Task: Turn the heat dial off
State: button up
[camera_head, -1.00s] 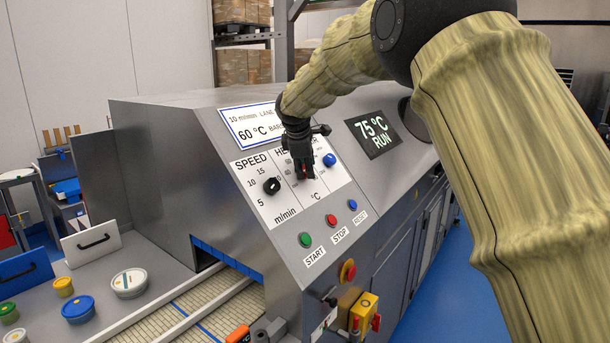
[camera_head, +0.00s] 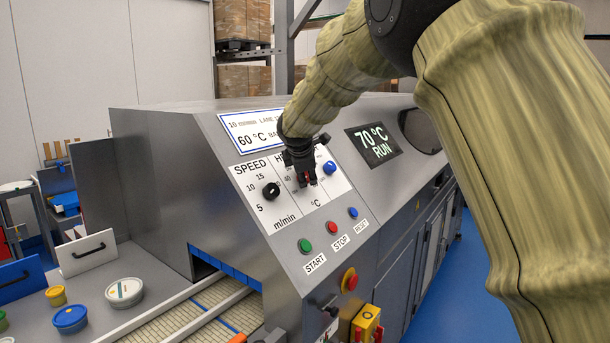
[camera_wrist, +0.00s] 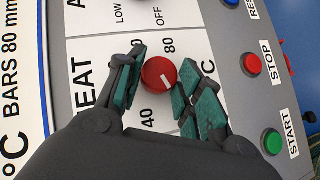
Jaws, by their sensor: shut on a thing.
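The heat dial (camera_wrist: 158,75) is a round red knob with a white pointer mark, seen in the wrist view. The mark points to the lower right of that picture. In the head view my gripper (camera_head: 306,180) is at the panel's middle and mostly hides the dial. The display (camera_head: 374,145) reads 70 °C RUN.
A black speed dial (camera_head: 271,191) is left of my gripper and a blue knob (camera_head: 329,167) right. Below are green START (camera_head: 305,245), red STOP (camera_head: 332,227) and blue RESET (camera_head: 353,212) buttons. A red stop knob (camera_head: 350,279) sits lower. Tubs stand at the lower left.

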jog(key=shift+d, duration=0.1)
jog(key=o, duration=1)
jog(key=shift+d, duration=0.1)
jog(key=shift+o, duration=0.2)
jog(key=shift+s+r, duration=0.1)
jog(key=shift+r, duration=0.05)
jog(key=v, duration=1.1)
jog(key=shift+s+r, duration=0.2)
